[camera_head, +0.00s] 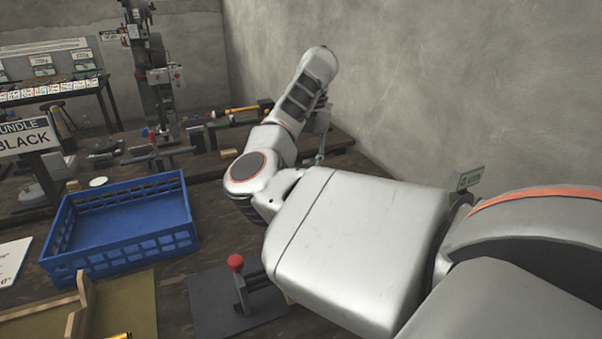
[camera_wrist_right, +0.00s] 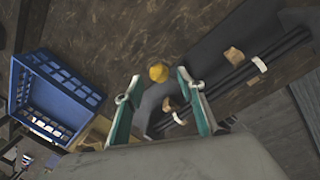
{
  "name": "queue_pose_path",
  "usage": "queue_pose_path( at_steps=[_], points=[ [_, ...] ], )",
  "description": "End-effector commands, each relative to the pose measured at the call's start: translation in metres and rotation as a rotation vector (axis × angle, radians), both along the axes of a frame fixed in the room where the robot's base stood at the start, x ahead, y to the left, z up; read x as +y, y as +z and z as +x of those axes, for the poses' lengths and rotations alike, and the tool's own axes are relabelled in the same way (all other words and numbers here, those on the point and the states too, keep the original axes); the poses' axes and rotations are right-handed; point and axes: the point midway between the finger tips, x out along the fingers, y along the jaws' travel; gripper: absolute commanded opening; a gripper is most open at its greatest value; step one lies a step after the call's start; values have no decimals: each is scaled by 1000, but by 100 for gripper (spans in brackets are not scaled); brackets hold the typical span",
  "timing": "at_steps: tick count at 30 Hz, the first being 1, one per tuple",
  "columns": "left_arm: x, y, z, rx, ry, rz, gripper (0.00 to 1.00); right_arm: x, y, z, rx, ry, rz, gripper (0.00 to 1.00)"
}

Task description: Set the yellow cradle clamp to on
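A round yellow knob (camera_wrist_right: 158,73), which looks like the handle end of the yellow cradle clamp, shows in the right wrist view. It lies between the fingertips of my right gripper (camera_wrist_right: 159,77), seen from above. The teal fingers are apart, and I see no contact with the knob. The clamp's lever and base are hard to make out, so I cannot tell its setting. In the head view my right arm reaches over the bench and hides the yellow knob; only a bit of the gripper (camera_head: 321,140) shows beside the wrist. My left gripper is not in view.
A blue crate (camera_head: 120,245) stands left of my arm. A red-knobbed clamp (camera_head: 237,265) on a dark plate (camera_head: 205,305) is close to my arm's near side. Dark rods (camera_wrist_right: 240,75) lie beside the yellow knob. A wall (camera_head: 420,90) bounds the right.

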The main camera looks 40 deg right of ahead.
Motion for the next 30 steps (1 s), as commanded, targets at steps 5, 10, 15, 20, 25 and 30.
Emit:
queue_pose_path(
  at_steps=[5, 10, 15, 20, 25, 30],
  points=[
    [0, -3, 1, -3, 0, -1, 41, 1, -22, 2, 1, -2, 0, 39],
    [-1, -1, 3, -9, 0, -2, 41, 2, -28, 2, -1, -2, 0, 39],
    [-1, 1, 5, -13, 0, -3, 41, 2, -28, 3, -1, -1, 0, 39],
    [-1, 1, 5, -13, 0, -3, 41, 2, -28, 3, -1, -1, 0, 13],
    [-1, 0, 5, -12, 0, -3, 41, 2, -28, 3, -1, -1, 0, 0],
    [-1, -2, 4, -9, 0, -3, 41, 0, -28, 3, -5, -2, -2, 0]
  ],
)
